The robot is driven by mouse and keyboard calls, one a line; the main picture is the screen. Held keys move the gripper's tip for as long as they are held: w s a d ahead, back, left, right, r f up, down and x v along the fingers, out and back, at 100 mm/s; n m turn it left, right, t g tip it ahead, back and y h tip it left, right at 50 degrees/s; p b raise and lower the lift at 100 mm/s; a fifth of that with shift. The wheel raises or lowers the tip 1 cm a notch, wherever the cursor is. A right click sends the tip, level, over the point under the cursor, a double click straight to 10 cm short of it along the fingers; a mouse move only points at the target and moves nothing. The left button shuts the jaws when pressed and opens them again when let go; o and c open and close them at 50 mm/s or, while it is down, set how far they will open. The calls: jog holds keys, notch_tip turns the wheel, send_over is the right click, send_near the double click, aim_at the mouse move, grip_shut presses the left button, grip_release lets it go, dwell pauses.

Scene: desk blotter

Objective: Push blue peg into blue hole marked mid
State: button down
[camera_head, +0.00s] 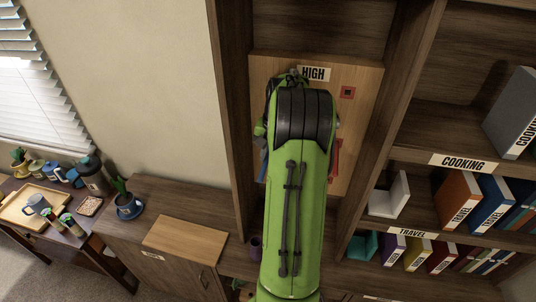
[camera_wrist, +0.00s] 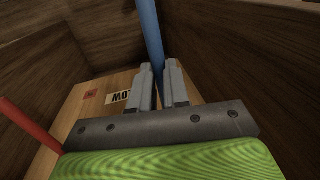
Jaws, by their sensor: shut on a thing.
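In the wrist view my gripper (camera_wrist: 160,78) is shut on a long blue peg (camera_wrist: 150,30), which runs from the top edge down between the fingers. The peg's lower end is hidden by the fingers. A light wood board (camera_head: 365,80) stands in the shelf bay, with a HIGH label (camera_head: 313,74) and a red-edged square hole (camera_head: 347,92). In the wrist view the board shows an upside-down LOW label (camera_wrist: 120,97) and a red-marked spot (camera_wrist: 90,95). My arm covers the board's middle in the head view; no blue hole or MID label shows.
A red peg (camera_wrist: 30,122) sticks out at the left in the wrist view; red also shows right of my arm in the head view (camera_head: 335,158). Dark wood side walls (camera_head: 232,110) flank the board closely. Shelves of binders (camera_head: 460,195) stand at right.

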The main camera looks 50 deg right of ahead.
jog(key=shift+w+d, duration=0.3)
jog(key=shift+d, duration=0.4)
jog(key=shift+w+d, duration=0.3)
jog(key=shift+d, duration=0.35)
jog(key=shift+w+d, duration=0.15)
jog(key=shift+d, duration=0.15)
jog(key=shift+w+d, duration=0.2)
jog(key=shift+d, duration=0.35)
jog(key=shift+w+d, duration=0.15)
jog(key=shift+d, duration=0.2)
jog(key=shift+w+d, duration=0.3)
jog(key=shift+d, duration=0.35)
jog(key=c, duration=1)
grip_release()
jog(key=shift+c, duration=0.2)
